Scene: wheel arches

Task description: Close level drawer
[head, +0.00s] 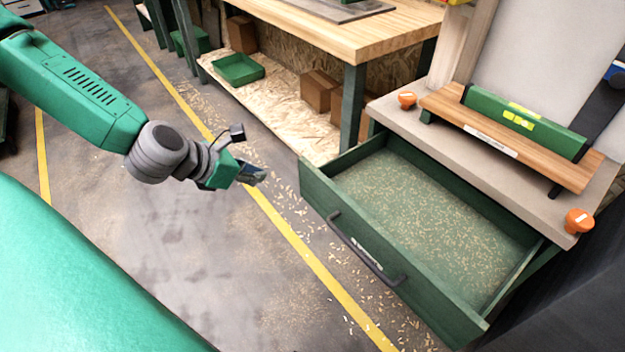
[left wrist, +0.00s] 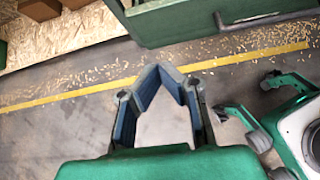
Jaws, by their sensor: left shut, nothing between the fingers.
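A green drawer (head: 345,235) stands pulled out from under a light worktop in the head view. Its inside holds only scattered wood shavings. A dark bar handle (head: 365,250) runs along its front. A green spirit level (head: 525,122) sits on a wooden board on that worktop. My left gripper (head: 262,175) is shut and empty, left of the drawer front and apart from it. In the left wrist view the fingertips (left wrist: 165,70) meet, and the drawer front (left wrist: 185,22) with its handle (left wrist: 255,18) shows beyond them. My right gripper is not in view.
Two orange knobs (head: 407,99) (head: 579,221) sit at the worktop's corners. A wooden workbench (head: 350,35) stands behind, with a green tray (head: 238,69) and cardboard boxes on its lower shelf. The floor left of the drawer is clear apart from shavings and a yellow line (head: 300,240).

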